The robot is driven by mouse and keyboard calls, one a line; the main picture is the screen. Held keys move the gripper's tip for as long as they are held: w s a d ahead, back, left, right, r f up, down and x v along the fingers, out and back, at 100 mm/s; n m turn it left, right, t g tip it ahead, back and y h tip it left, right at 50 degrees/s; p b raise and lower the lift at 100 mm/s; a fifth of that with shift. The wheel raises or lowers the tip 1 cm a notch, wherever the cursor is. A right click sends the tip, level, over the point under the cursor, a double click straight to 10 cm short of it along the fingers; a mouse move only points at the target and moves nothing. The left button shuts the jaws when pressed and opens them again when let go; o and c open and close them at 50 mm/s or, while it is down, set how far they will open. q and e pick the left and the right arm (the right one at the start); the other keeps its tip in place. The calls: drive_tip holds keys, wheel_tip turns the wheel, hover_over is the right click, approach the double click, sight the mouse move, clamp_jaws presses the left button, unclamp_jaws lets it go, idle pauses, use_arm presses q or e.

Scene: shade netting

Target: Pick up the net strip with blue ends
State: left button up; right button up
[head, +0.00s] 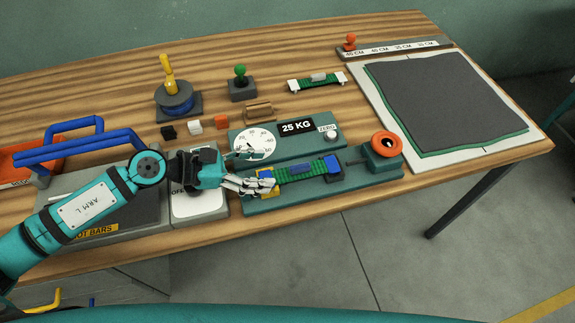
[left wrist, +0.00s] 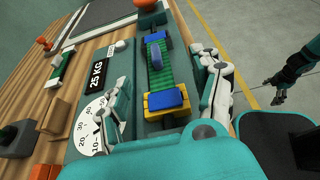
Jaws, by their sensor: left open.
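The net strip with blue ends (head: 299,170) is green and lies along the teal tester base (head: 240,206), with a small blue piece on its middle. Its near blue end sits at a yellow block, its far end by a dark block. In the left wrist view the strip (left wrist: 160,76) runs between my finger lines. My left gripper (head: 264,185) is open at the strip's near end; its fingers stand on either side, apart from it in the left wrist view (left wrist: 166,78). My right gripper (left wrist: 271,92) appears small at the right of that view; its jaw state is unclear.
A dial and "25 KG" plate (head: 296,127) stand behind the strip. An orange knob (head: 387,144) is at the tester's right end. A white-ended green strip (head: 317,81) lies farther back. A dark sheet (head: 440,100) covers the right. Small blocks stand behind the dial.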

sight(289, 169)
use_arm(q)
drive_tip(key=x, duration=0.3)
drive_tip(key=shift+r+p, duration=0.15)
drive_tip(key=shift+p, duration=0.2)
drive_tip(key=shift+w+d+f, duration=0.2)
drive_tip(key=shift+d+f, duration=0.1)
drive_tip(key=shift+d, duration=0.15)
drive_tip(key=x, duration=0.1)
drive_tip(key=p+x, duration=0.2)
drive_tip(key=x, duration=0.1)
drive_tip(key=shift+w+a+f, duration=0.1)
drive_tip(key=shift+w+f, duration=0.2)
drive_tip(key=shift+w, duration=0.05)
drive_tip(key=shift+w+d+f, duration=0.15)
drive_tip(key=shift+d+f, duration=0.15)
drive_tip(key=shift+d, duration=0.15)
drive_tip(key=shift+a, duration=0.1)
use_arm(e)
drive_tip(key=r, duration=0.1)
drive_tip(key=w+r, duration=0.1)
drive_tip(key=r, duration=0.1)
drive_tip(key=shift+w+a+r, duration=0.1)
drive_tip(key=shift+w+r, duration=0.15)
